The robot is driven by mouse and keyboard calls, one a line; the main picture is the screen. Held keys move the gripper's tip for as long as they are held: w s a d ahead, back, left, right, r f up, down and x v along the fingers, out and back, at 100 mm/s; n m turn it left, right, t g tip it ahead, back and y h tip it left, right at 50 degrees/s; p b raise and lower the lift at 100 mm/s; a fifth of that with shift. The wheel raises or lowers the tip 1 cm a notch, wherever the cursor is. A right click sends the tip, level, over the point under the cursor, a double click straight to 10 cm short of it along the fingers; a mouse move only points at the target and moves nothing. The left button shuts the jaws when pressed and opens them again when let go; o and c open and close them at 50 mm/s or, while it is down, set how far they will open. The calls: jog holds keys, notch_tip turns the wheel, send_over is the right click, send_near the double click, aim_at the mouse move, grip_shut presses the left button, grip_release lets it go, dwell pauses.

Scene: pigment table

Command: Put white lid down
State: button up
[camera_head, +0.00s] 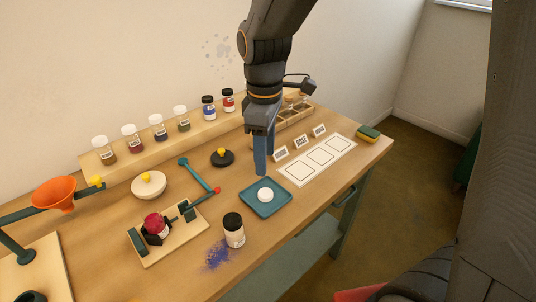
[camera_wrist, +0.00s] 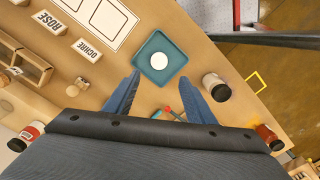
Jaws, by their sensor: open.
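The white lid (camera_head: 265,195) lies flat in the square teal tray (camera_head: 253,204) near the middle of the table. The wrist view also shows the white lid (camera_wrist: 159,58) in the middle of the teal tray (camera_wrist: 161,39). My gripper (camera_head: 262,170) points straight down and appears just behind the tray in the head view. In the wrist view my gripper's two fingers (camera_wrist: 160,76) are spread apart with nothing between them. The lid lies just beyond the fingertips there and is apart from them. The exact height of the fingertips above the table is hard to tell.
A black-lidded jar (camera_head: 234,230) stands in front of the tray beside spilled blue powder (camera_head: 217,254). A clamp board (camera_head: 170,240) holds a red-topped item at left. A white card with several frames (camera_head: 317,160) lies right. Pigment jars (camera_head: 157,127) line the rear shelf.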

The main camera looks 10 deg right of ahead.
jog(key=s+d+f+m, duration=0.2)
jog(key=s+d+m, duration=0.1)
jog(key=d+m, duration=0.3)
jog(key=s+d+f+m+t, duration=0.1)
jog(key=s+d+f+m, duration=0.1)
jog(key=s+d+m, duration=0.2)
jog(key=d+m, duration=0.2)
jog(key=m, duration=0.1)
jog(key=shift+s+d+f, duration=0.15)
jog(key=shift+s+d, duration=0.15)
jog(key=shift+d, duration=0.1)
